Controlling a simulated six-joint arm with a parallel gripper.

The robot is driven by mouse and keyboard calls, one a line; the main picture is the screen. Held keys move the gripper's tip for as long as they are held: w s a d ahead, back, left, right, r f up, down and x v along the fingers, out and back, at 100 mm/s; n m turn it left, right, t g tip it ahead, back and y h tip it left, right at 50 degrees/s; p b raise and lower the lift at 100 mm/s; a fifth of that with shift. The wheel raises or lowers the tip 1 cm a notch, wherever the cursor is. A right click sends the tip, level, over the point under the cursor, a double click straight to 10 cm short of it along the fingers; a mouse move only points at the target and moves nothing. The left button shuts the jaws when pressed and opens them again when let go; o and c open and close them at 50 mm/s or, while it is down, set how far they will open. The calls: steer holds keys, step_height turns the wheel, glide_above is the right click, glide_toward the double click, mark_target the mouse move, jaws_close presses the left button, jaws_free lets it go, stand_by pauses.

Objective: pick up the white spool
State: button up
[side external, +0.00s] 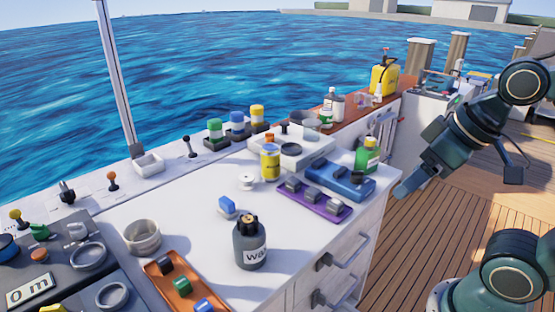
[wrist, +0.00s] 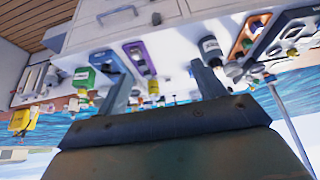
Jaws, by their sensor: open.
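The white spool (side external: 247,181) is a small, low, round white piece on the white counter (side external: 190,225). It stands left of a yellow jar (side external: 270,162) and behind a blue block (side external: 227,205). My gripper (side external: 403,190) is off the right side of the counter, beyond its edge and well away from the spool. In the wrist view my gripper (wrist: 157,62) shows two fingers spread apart with nothing held between them. That view is turned over and the counter objects are small, so I cannot pick out the spool there with certainty.
A dark bottle (side external: 249,243) stands in front of the spool. An orange tray (side external: 180,285) is at the front. Bare counter surrounds the spool's left side.

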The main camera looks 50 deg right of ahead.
stand_by(0.3)
steer(key=w+r+n+g, duration=0.1)
steer(key=w+r+n, duration=0.3)
steer(key=w, duration=0.9)
steer(key=w+r+n+g, duration=0.2)
steer(key=w+r+n, duration=0.3)
steer(key=w, duration=0.8)
steer(key=w+d+f+n+g, duration=0.2)
steer(key=w+f+n, duration=0.7)
steer(key=w+f, duration=0.9)
steer(key=w, duration=0.2)
steer(key=shift+w+f+n+g, duration=0.15)
steer(key=shift+w+n+g, duration=0.15)
steer(key=shift+f, duration=0.1)
